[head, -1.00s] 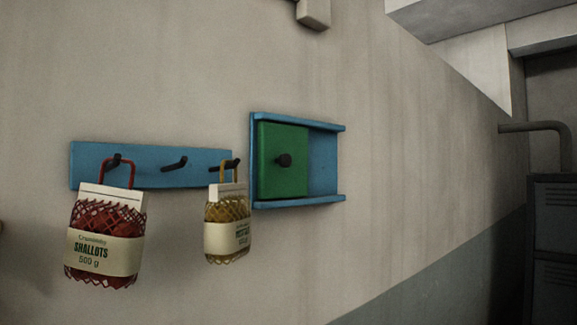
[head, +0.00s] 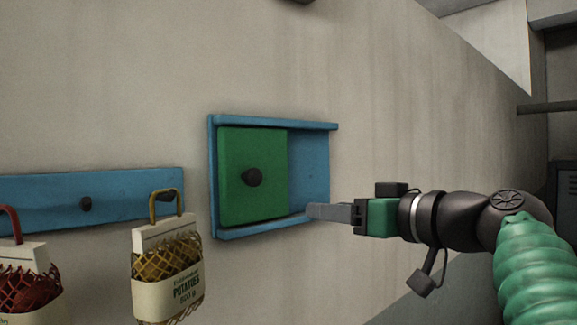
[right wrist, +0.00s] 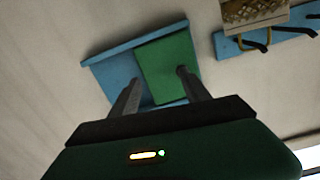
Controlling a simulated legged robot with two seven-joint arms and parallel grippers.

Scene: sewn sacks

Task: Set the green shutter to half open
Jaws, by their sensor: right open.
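The green shutter (head: 240,200) sits at the left end of its blue frame (head: 316,165) on the wall. The blue back of the frame shows bare to its right. A dark round knob (head: 252,177) stands out from the shutter. My right gripper (head: 314,211) is in front of the frame's lower right part, to the right of the knob. In the right wrist view its two fingers (right wrist: 160,92) are apart with nothing between them, and the green shutter (right wrist: 165,65) shows beyond them. My left gripper is not in view.
A blue hook rail (head: 110,190) is on the wall at left. It carries a potato sack (head: 168,285) and a red shallot sack (head: 28,285), cut off by the picture edge. The wall above the frame is clear.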

